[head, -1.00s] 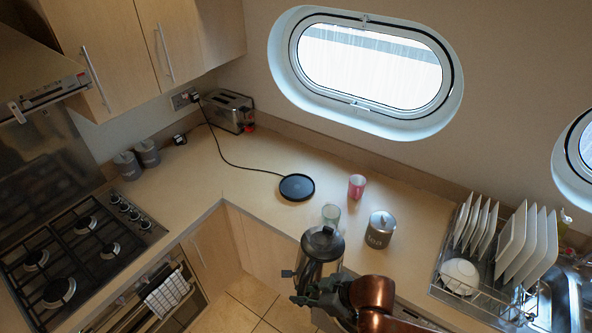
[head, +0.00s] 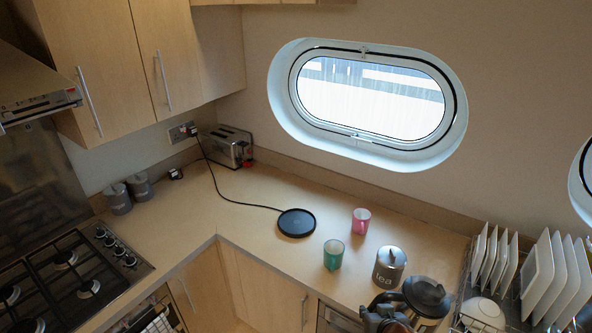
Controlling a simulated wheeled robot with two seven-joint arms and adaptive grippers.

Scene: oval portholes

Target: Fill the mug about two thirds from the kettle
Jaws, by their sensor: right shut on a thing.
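The kettle (head: 428,294), with a dark lid and a glassy body, is at the lower right, in front of the counter's front edge in the picture. My right gripper (head: 386,312) is shut on it at its left side; the lower part of both is cut off by the frame. A green mug (head: 333,256) stands upright on the counter, left of the kettle and apart from it. A pink mug (head: 361,222) stands upright farther back. The mugs' contents cannot be made out. My left gripper is not in view.
A tea canister (head: 389,268) stands between the green mug and the kettle. The black round kettle base (head: 296,223) with its cord lies left of the mugs. A dish rack (head: 470,262) with plates is at the right.

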